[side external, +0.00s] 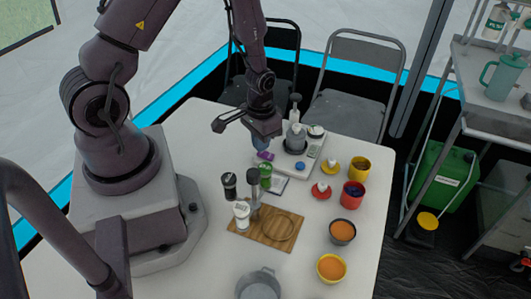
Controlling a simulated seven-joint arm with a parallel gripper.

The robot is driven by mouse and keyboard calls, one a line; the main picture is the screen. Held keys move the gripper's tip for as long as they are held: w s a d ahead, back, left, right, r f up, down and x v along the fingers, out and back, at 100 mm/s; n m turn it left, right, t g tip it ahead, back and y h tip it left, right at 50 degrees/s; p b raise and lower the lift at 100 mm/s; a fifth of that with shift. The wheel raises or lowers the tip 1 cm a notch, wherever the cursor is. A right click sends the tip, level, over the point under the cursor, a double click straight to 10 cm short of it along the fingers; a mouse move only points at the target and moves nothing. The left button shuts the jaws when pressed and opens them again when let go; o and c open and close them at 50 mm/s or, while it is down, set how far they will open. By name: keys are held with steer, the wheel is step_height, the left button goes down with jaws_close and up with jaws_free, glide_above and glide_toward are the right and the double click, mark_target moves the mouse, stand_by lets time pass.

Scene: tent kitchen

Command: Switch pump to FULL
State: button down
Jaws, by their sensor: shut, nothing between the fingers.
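What looks like the pump is a grey and white unit (296,139) on a pale tray (310,161) at the back of the white table. A small blue knob or cap (300,165) sits at the tray's front. A purple piece (265,156) lies at the tray's left end. I cannot read any FULL marking or tell the switch's setting. My gripper (261,147) is shut and empty, pointing down over the tray's left end, just left of the grey unit. The fingertips are small and partly merge with the purple piece, so contact cannot be told.
A green-topped container (265,174), a dark jar (229,186) and a wooden board (262,238) stand in front. Red and yellow cups (353,194) (359,168) and orange-filled bowls (331,267) line the right. A metal pot (258,284) is at the front. Two chairs (345,115) stand behind.

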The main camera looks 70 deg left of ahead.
steer(key=shift+f, duration=0.7)
stand_by(0.3)
steer(key=shift+r, duration=3.5)
steer(key=s+d+r+m+t, duration=0.1)
steer(key=s+d+r+t, duration=0.1)
steer(key=r, duration=0.6)
steer(key=s+d+r+m+t, duration=0.1)
steer(key=s+d+r, duration=0.3)
steer(key=r, duration=0.5)
steer(key=s+d+r+m+t, duration=0.1)
steer(key=s+d+r+t, duration=0.1)
steer(key=r, duration=0.6)
steer(key=shift+s+d+r+t, duration=0.3)
steer(key=shift+s+d, duration=0.25)
steer(key=shift+d, duration=0.05)
